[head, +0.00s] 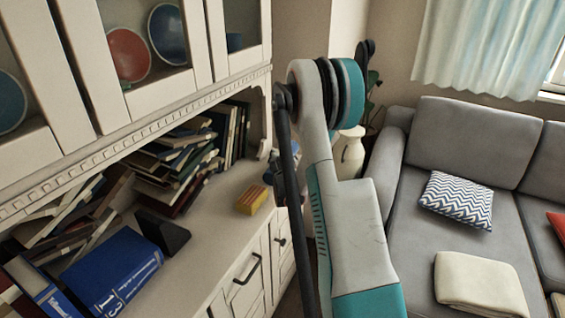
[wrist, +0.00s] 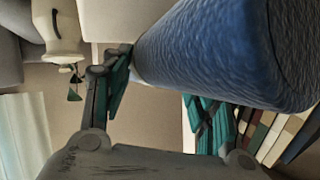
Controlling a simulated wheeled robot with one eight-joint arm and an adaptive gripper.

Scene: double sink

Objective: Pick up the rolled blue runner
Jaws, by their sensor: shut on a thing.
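The rolled blue runner (wrist: 225,50) is a thick, textured blue cylinder that fills the upper right of the wrist view. It lies slantwise across the picture, and its far end is cut off by the top edge. My gripper (wrist: 162,85) is shut on it, with one teal finger on the left and the other at the lower right, partly behind the roll. In the head view my arm hides the gripper. A small dark blue patch shows beside the arm there, but I cannot tell if it is the runner.
A white cabinet holds piled books (head: 180,165), a large blue book (head: 110,275) and a yellow block (head: 252,199) on its counter. Glass doors with plates (head: 128,53) are above. A grey sofa (head: 470,155) with a folded cream blanket (head: 480,284) stands right. A white vase (head: 350,152) is behind my arm.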

